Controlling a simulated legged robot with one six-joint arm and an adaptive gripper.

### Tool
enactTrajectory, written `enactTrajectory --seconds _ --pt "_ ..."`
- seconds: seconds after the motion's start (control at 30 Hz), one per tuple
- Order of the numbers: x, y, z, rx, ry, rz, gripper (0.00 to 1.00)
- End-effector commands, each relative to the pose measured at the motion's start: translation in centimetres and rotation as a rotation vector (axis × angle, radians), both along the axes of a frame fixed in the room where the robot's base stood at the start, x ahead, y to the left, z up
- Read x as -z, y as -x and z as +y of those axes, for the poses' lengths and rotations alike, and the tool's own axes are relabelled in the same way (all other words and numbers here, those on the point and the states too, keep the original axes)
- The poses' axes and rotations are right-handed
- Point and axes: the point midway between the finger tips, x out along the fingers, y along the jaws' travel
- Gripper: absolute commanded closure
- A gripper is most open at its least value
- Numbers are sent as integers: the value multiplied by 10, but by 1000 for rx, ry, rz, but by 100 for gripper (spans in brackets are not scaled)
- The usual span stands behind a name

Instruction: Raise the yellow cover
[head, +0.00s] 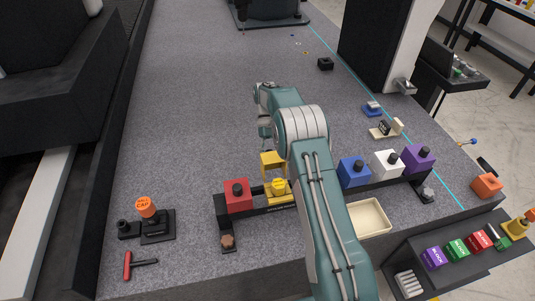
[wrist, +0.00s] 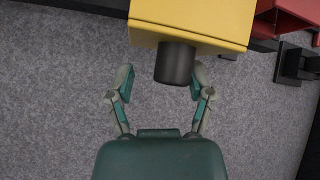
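The yellow cover (head: 272,161) stands above and behind a round yellow piece (head: 278,187) in the row of colored blocks. It looks tipped up, with its hollow side toward the front. In the wrist view the yellow cover (wrist: 193,20) fills the top, and its black knob (wrist: 174,63) points toward my gripper (wrist: 161,80). My gripper's fingers are open, one on each side of the knob, with gaps showing; I see no grip on it. In the head view my gripper (head: 266,135) is just behind the cover, partly hidden by my arm.
A red block (head: 238,195) with a black knob stands left of the yellow piece. Blue (head: 354,171), white (head: 388,164) and purple (head: 418,158) blocks stand right of my arm. A cream tray (head: 370,218) lies in front. The granite behind is mostly clear.

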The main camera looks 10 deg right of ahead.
Motion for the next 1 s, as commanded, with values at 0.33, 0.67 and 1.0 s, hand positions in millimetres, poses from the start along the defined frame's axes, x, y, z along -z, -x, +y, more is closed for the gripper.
enactTrajectory --seconds 0.33,0.67,1.0 --pt "-3 -2 6 -3 2 -6 28" --pt "-58 -2 3 -1 1 -10 28" --pt "-98 -2 1 0 1 -4 28"
